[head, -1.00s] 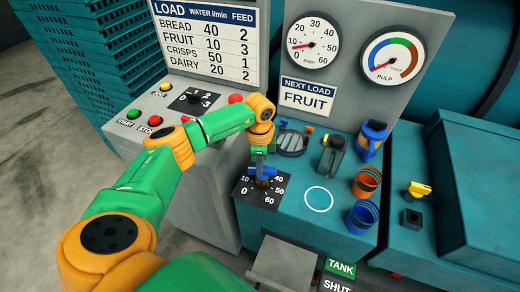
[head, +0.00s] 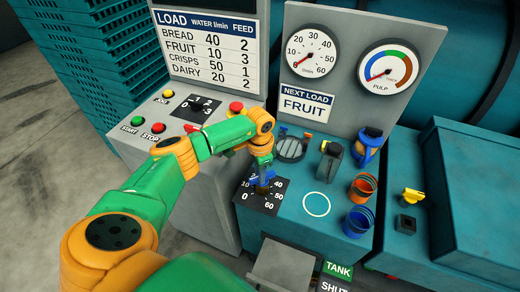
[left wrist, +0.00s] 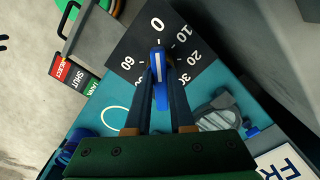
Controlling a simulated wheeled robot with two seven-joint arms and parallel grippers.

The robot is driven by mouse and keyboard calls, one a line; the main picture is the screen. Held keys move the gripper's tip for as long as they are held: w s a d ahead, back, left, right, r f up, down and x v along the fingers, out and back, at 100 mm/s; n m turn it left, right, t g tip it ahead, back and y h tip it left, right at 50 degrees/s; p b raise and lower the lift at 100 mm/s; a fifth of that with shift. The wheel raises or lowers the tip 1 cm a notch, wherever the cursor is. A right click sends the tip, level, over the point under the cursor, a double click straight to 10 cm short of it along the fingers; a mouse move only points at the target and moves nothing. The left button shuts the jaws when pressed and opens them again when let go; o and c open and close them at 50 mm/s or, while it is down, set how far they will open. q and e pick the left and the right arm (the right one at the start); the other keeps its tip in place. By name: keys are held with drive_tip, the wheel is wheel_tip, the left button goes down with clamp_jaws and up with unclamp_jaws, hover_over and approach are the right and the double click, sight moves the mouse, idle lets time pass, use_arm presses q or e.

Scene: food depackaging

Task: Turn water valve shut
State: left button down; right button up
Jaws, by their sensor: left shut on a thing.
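The blue water valve handle (head: 263,187) stands on a black dial plate (head: 272,206) marked 0 to 60. My left gripper (head: 263,178) reaches down from above and is shut on the handle. In the left wrist view the handle (left wrist: 159,80) sits between my two fingers, and its white line points toward the 0. The lower part of the valve is hidden. The water gauge (head: 312,53) on the grey panel has its red needle at about 0. My right gripper is not in view.
A yellow-handled valve (head: 412,196), orange cup (head: 363,187), blue cup (head: 358,220) and blue jug (head: 368,148) stand to the right. A grey lever unit (head: 329,161) is behind. The start and stop buttons (head: 142,122) are left. A load chart (head: 208,48) stands behind.

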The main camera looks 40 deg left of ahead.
use_arm(q)
drive_tip(key=c, duration=0.8)
unclamp_jaws()
wheel_tip(320, 180, up, 6)
drive_tip(key=shift+r+b, duration=0.2)
drive_tip(key=shift+b, duration=0.65)
drive_tip(key=shift+r, duration=0.35)
